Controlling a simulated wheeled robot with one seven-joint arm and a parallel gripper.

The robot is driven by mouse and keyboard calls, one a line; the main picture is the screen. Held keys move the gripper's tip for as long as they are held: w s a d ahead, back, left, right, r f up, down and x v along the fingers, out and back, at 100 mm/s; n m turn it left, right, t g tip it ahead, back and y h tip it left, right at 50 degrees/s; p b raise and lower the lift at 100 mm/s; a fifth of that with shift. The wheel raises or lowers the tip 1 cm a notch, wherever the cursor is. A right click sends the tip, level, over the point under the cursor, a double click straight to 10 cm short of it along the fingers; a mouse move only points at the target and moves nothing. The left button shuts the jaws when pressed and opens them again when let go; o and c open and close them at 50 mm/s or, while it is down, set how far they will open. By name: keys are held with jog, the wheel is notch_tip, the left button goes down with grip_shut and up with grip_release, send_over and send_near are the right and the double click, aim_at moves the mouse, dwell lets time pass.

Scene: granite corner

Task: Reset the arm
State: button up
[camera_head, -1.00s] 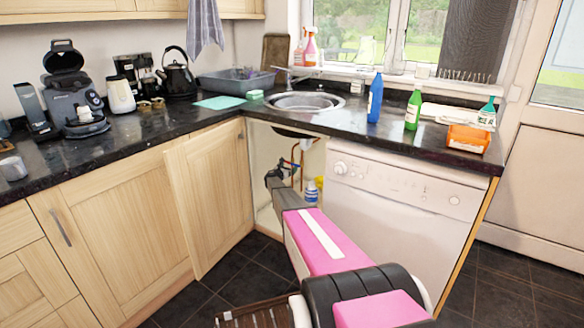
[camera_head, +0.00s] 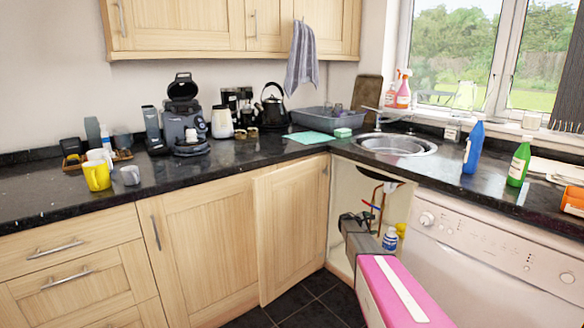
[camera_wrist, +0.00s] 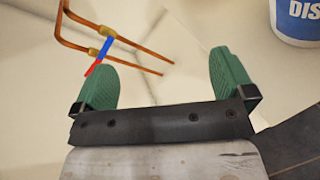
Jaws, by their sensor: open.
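My gripper (camera_wrist: 163,75) is open in the wrist view, with its two green fingers apart and nothing between them. My pink and grey arm reaches from the lower right of the head view into the open under-sink cupboard (camera_head: 372,187). Copper pipes (camera_wrist: 100,40) with a red and blue valve lie beyond the left finger; I cannot tell whether they touch. A white and blue tub (camera_wrist: 300,18) is at the upper right of the wrist view, apart from the fingers. The gripper's fingers cannot be made out clearly in the head view.
The open cupboard door (camera_head: 290,228) stands to the left of my arm, and the white dishwasher (camera_head: 490,265) to its right. The black counter (camera_head: 235,160) above carries a blue bottle (camera_head: 473,148), a green bottle (camera_head: 518,165), a kettle (camera_head: 272,105) and a yellow mug (camera_head: 96,176).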

jog(key=s+a+r+m+g+y, duration=0.2)
jog(key=s+a, duration=0.6)
jog(key=s, duration=0.8)
jog(key=s+a+r+m+g+y, duration=0.2)
jog(key=s+a+m+y, duration=0.4)
jog(key=s, duration=1.1)
jog(key=s+a+r+m+g+y, duration=0.1)
jog(key=s+a+r+m+y, duration=0.2)
jog(key=s, duration=1.3)
jog(key=a+m+y, duration=0.2)
jog(key=a+m, duration=0.3)
jog(key=a, duration=0.2)
jog(key=shift+s+g, duration=0.3)
jog(key=shift+g, duration=0.1)
